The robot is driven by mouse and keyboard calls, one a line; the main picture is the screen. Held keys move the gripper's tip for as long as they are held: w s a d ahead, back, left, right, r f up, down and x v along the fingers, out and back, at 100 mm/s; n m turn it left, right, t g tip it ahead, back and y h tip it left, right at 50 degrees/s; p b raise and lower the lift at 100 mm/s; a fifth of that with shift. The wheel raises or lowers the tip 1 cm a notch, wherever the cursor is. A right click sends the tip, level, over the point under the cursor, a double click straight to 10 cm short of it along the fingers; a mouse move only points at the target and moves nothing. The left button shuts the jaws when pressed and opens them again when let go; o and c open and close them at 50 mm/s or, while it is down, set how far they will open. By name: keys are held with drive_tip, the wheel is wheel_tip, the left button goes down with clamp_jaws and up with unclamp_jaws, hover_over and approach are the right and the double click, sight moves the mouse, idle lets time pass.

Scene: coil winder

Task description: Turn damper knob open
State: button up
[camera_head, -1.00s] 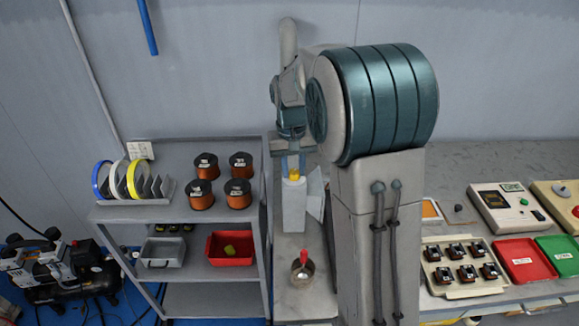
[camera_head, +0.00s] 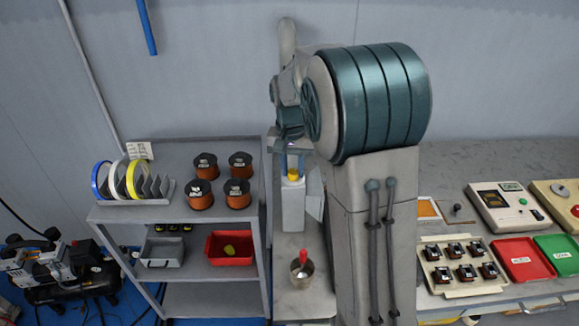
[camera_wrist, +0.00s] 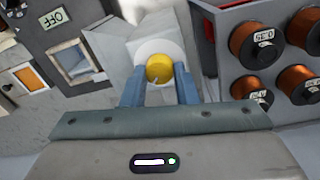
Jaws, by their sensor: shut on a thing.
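The damper knob is a yellow round knob (camera_wrist: 159,69) on a white round base (camera_wrist: 150,48), on top of a pale grey duct housing (camera_wrist: 113,47). A small pointer mark shows on the knob's face. In the head view the yellow knob (camera_head: 292,174) shows above the pale housing (camera_head: 292,207). My gripper (camera_wrist: 160,78) has its two blue fingers on either side of the knob and is shut on it. My arm hides much of the area behind and right of the housing in the head view.
Left of the housing, a grey shelf (camera_head: 163,217) holds copper coils (camera_head: 201,194), tape rolls and a red bin (camera_head: 231,248). A metal cup (camera_head: 302,274) with a red-handled tool stands in front. An OFF sign (camera_wrist: 52,17) shows at the wrist view's upper left.

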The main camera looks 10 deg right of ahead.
sight(290, 171)
drive_tip(key=o, duration=1)
drive_tip(key=shift+a, duration=0.1)
drive_tip(key=shift+r, duration=0.1)
drive_tip(key=r, duration=1.3)
drive_tip(key=shift+w+a+r, duration=0.1)
drive_tip(key=shift+a+r, duration=0.15)
drive_tip(key=shift+r, duration=0.1)
drive_tip(key=s+f+n+t, duration=0.1)
drive_tip(key=s+f, duration=0.2)
drive_tip(key=s, duration=0.5)
drive_tip(key=s+f+n+t, duration=0.1)
drive_tip(key=s+f+n, duration=0.1)
drive_tip(key=s, duration=0.6)
drive_tip(key=s+f+n+t, duration=0.1)
drive_tip(key=s+f, duration=0.4)
drive_tip(key=s, duration=0.3)
drive_tip(key=shift+s+a+f+n, duration=0.1)
drive_tip(key=shift+s+a+n, duration=0.05)
drive_tip(key=shift+s+n, duration=0.15)
